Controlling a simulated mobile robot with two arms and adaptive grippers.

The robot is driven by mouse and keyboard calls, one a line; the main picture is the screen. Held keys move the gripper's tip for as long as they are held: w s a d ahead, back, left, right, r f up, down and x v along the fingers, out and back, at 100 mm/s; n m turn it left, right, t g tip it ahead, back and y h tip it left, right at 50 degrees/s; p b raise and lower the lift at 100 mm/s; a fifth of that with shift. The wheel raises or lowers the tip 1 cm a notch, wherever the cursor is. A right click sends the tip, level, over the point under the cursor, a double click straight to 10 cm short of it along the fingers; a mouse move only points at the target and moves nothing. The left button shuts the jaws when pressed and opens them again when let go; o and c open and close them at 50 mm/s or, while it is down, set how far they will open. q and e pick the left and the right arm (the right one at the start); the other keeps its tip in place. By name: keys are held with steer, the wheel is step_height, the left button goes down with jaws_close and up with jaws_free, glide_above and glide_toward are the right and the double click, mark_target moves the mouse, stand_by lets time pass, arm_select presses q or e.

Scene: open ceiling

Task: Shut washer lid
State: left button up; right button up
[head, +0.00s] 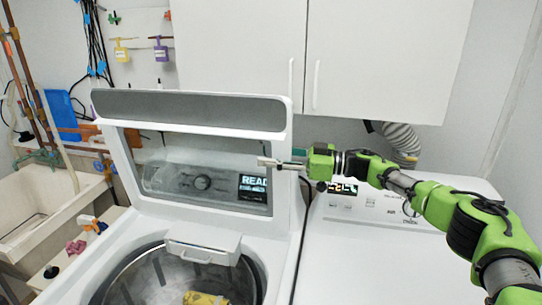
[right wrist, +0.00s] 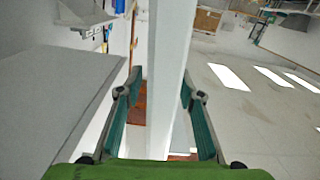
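The washer lid (head: 118,158) is white with a clear window and a grey top band, and stands raised above the open washer (head: 70,275). The washer's drum opening shows below it, with yellow cloth (head: 205,299) inside. My right gripper (head: 268,162) reaches in from the right to the lid's right side. In the right wrist view its fingers (right wrist: 160,90) are apart, one on each side of a white upright strip that looks like the lid's edge (right wrist: 168,60). I cannot tell whether they touch it. My left gripper is not in view.
A dryer (head: 400,265) stands right of the washer, under my right arm. White cabinets (head: 240,45) hang above the machines. A sink (head: 40,215) and a ledge with small items (head: 78,246) are at the left.

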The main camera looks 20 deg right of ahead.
jaws_close()
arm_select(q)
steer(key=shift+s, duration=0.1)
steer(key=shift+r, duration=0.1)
arm_select(e)
steer(key=shift+s, duration=0.15)
arm_select(q)
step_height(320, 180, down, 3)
steer(key=b, duration=0.3)
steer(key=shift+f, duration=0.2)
arm_select(e)
steer(key=s+a+f+n, duration=0.3)
steer(key=s+a+f, duration=0.1)
steer(key=s, duration=0.3)
steer(key=s+a+f+n, duration=0.3)
steer(key=s+a+n, duration=0.1)
steer(key=s, duration=0.3)
steer(key=shift+a+f, duration=0.4)
steer(key=shift+a, duration=0.4)
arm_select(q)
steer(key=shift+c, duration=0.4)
arm_select(e)
steer(key=shift+s, duration=0.1)
